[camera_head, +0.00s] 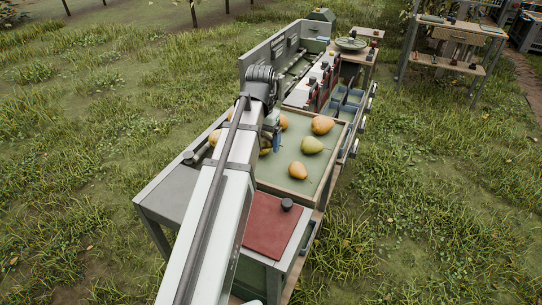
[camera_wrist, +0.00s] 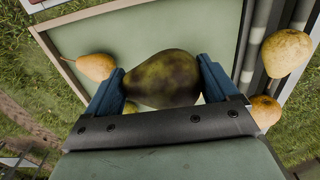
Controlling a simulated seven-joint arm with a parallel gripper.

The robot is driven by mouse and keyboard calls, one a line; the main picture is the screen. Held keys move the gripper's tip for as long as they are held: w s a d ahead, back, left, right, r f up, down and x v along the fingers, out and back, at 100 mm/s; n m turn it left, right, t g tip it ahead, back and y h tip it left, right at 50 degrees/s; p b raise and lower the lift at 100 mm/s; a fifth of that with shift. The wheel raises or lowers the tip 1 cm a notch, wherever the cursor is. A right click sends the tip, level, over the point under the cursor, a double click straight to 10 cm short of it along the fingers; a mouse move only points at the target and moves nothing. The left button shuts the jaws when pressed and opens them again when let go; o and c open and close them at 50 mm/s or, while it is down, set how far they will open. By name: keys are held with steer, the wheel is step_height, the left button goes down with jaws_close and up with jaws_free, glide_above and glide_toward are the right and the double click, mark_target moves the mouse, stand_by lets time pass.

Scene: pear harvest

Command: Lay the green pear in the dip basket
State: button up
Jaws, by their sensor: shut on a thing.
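My gripper (camera_wrist: 160,78) is shut on a dark, mottled green pear (camera_wrist: 165,76), one blue finger on each side of it in the wrist view. In the head view my gripper (camera_head: 275,138) is small beside the arm, over the left side of the pear tray, and the held pear cannot be made out. I cannot tell a dip basket apart for certain in either view.
Yellow-orange pears lie on the tray, one near the front (camera_head: 297,170) and one at the back (camera_head: 322,125). A red-brown board (camera_head: 270,226) with a dark knob is in front. Dark red upright parts (camera_head: 316,90) and blue bins (camera_head: 345,107) stand behind the tray.

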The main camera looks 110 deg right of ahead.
mark_target(262, 133)
steer(key=shift+f, duration=4.25)
steer(key=shift+f, duration=0.15)
steer(key=o, duration=0.9)
step_height(262, 133, up, 12)
steer(key=shift+r, duration=0.2)
